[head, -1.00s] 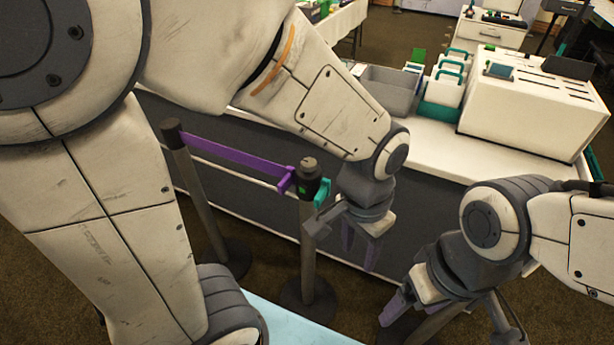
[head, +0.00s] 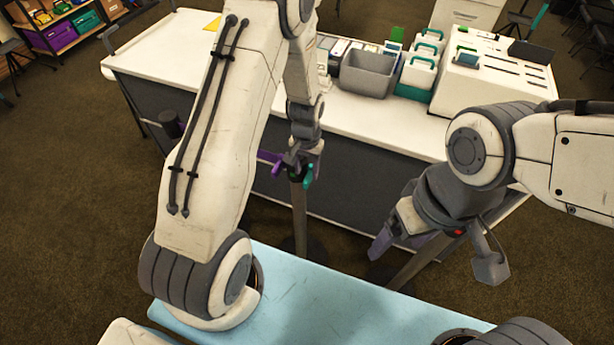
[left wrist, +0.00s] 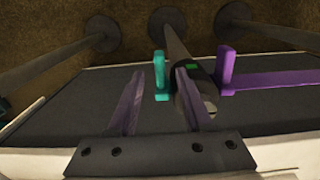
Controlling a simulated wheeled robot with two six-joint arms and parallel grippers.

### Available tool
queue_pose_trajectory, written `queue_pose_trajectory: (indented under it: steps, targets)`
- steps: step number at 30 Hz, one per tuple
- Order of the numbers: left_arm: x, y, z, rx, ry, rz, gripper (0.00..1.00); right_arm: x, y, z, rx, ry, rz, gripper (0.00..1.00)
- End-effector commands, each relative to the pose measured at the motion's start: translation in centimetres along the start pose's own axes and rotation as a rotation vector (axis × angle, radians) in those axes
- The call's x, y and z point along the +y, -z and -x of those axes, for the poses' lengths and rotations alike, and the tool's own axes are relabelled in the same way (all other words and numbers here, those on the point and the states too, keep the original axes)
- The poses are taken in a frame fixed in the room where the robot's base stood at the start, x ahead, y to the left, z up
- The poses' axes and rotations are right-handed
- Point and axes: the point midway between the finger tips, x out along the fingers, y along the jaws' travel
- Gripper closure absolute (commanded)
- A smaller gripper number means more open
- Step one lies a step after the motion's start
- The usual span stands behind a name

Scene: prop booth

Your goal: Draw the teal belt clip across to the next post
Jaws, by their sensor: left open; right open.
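The teal belt clip (left wrist: 160,75) is on the side of the middle post (left wrist: 180,52), by its dark top. In the head view the clip (head: 309,175) shows just below my left gripper (head: 302,160). In the left wrist view that gripper's open fingers (left wrist: 159,85) stand either side of the clip. The right-hand finger overlaps the post top; contact cannot be told. A purple clip (left wrist: 226,70) with its belt is on the post's other side. My right gripper (head: 388,238) is open and empty, in front of the right post (head: 425,262).
A left post (head: 172,123) stands partly behind my left arm. A long white-topped counter (head: 380,125) runs close behind the posts, carrying a grey bin (head: 367,75) and a white box (head: 490,75). Brown carpet is open at the left.

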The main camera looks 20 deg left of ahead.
Motion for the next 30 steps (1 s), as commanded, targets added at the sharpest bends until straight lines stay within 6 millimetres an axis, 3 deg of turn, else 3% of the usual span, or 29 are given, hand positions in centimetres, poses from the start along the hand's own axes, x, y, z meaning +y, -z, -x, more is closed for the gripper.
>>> queue_pose_trajectory:
  steps: [9,21,25,30]
  targets:
    - [0.0,0.0,-4.2,-0.001,0.000,0.000,0.50,-0.1,0.1,1.0,0.000,0.000,-0.001,0.21]
    - [0.0,0.0,-5.0,0.001,0.000,0.000,0.50,-0.1,0.1,1.1,0.000,0.000,-0.001,0.21]
    - [0.0,0.0,-5.0,0.001,0.000,0.000,1.00,-0.1,0.1,1.1,0.000,0.000,-0.001,0.21]
    - [0.0,0.0,-5.0,0.001,0.000,0.000,1.00,-0.1,0.1,1.1,0.000,0.000,-0.001,0.21]
